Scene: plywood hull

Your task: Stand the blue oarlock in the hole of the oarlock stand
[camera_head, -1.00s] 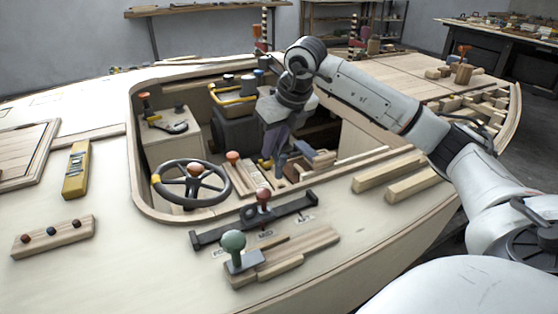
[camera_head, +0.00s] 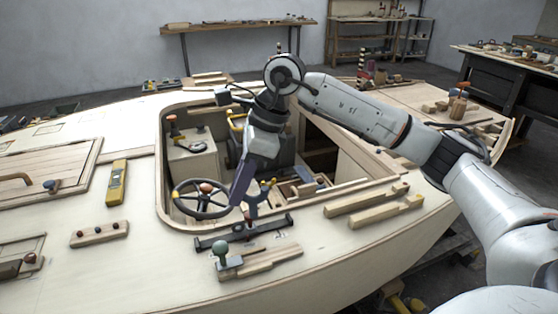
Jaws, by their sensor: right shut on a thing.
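My right gripper (camera_head: 240,190) reaches down over the front edge of the cockpit opening, its fingers dark and purplish. It is shut on the blue oarlock (camera_head: 254,198), a small forked piece with its prongs spreading upward and a yellow spot near one tip. The oarlock looks roughly upright, just right of the fingers and in front of the lever on the dark bar. Whether its lower end touches anything cannot be told. I cannot pick out the oarlock stand or its hole with certainty. My left gripper is not in view.
The steering wheel (camera_head: 202,199) is close left of the gripper. Wooden strips (camera_head: 368,205) lie right. A yellow level (camera_head: 117,183) and a peg block (camera_head: 99,234) lie left, with bare deck around them.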

